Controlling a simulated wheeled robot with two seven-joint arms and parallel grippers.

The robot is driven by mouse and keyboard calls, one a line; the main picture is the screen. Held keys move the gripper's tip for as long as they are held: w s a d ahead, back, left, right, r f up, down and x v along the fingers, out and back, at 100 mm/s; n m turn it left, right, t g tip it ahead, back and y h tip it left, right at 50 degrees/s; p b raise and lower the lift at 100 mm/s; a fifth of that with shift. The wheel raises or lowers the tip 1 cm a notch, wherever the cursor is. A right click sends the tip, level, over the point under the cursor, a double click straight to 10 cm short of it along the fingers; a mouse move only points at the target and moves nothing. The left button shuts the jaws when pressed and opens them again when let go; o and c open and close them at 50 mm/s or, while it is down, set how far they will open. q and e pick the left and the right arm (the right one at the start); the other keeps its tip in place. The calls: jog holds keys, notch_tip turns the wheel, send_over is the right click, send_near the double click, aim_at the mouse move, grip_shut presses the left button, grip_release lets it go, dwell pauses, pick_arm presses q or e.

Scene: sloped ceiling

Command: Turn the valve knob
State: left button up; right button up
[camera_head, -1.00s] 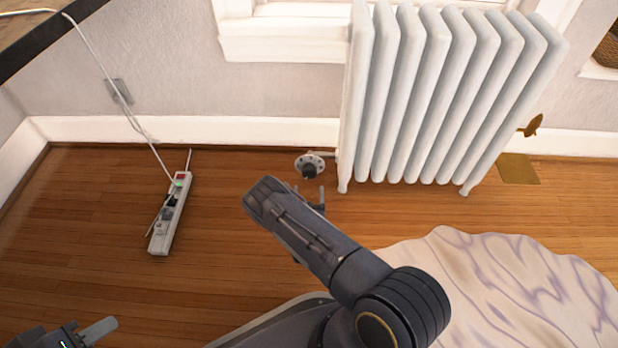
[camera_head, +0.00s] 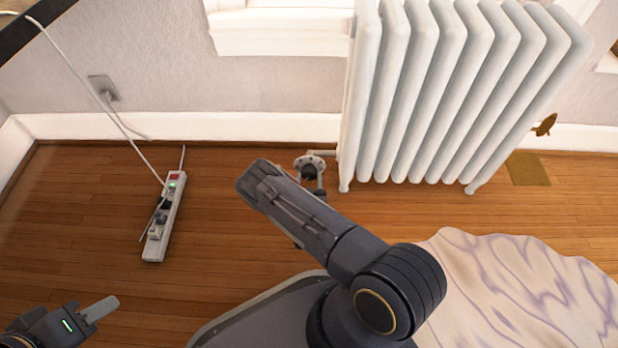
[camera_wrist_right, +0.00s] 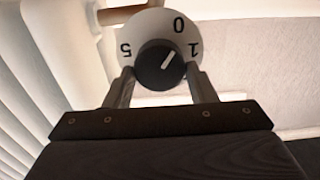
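The valve knob (camera_wrist_right: 160,66) is black and round with a white pointer line, on a white dial (camera_wrist_right: 143,27) marked 0, 1 and 5. The pointer aims up and right, between 0 and 1. In the head view the valve (camera_head: 309,165) is low beside the radiator (camera_head: 440,100), its lower part partly hidden by my right gripper. My right gripper (camera_wrist_right: 160,72) is open, with one fingertip at each side of the knob. Slim gaps seem to show; contact is unclear. My left gripper (camera_head: 98,310) is at the bottom left, far from the valve, with only one finger clear.
A power strip (camera_head: 163,220) with plugs and a cord lies on the wooden floor (camera_head: 100,210) to the left. A wall outlet (camera_head: 104,88) is above it. A pale crumpled cloth (camera_head: 500,290) lies at the lower right. A brass fitting (camera_head: 544,125) is at the radiator's right end.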

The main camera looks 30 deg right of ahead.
jog(key=c, duration=0.5)
